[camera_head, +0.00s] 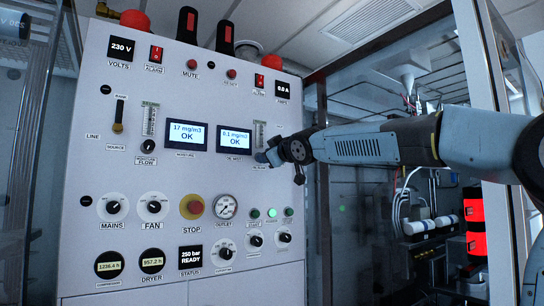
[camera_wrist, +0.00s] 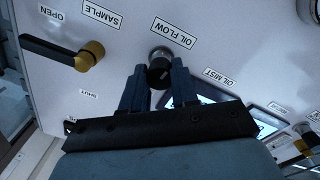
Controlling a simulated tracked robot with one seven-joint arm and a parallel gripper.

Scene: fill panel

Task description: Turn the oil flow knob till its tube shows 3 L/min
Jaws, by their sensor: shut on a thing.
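The oil flow knob (camera_wrist: 160,53), dark with a silvery end, stands out from the panel beside its OIL FLOW label in the wrist view. My gripper (camera_wrist: 160,72) has one finger on each side of it and is shut on it. In the head view my gripper (camera_head: 263,158) reaches the panel from the right and hides the knob. The oil flow tube (camera_head: 260,133) is a narrow scaled strip just above my gripper. Its reading is too small to make out.
The oil mist display (camera_head: 234,139) reads 0.1 mg/m3 OK, left of the tube. A black lever with a brass hub (camera_wrist: 89,56) stands near the knob in the wrist view. The moisture flow knob (camera_head: 148,146) is farther left. Gauges, switches and a red stop button (camera_head: 194,207) lie lower.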

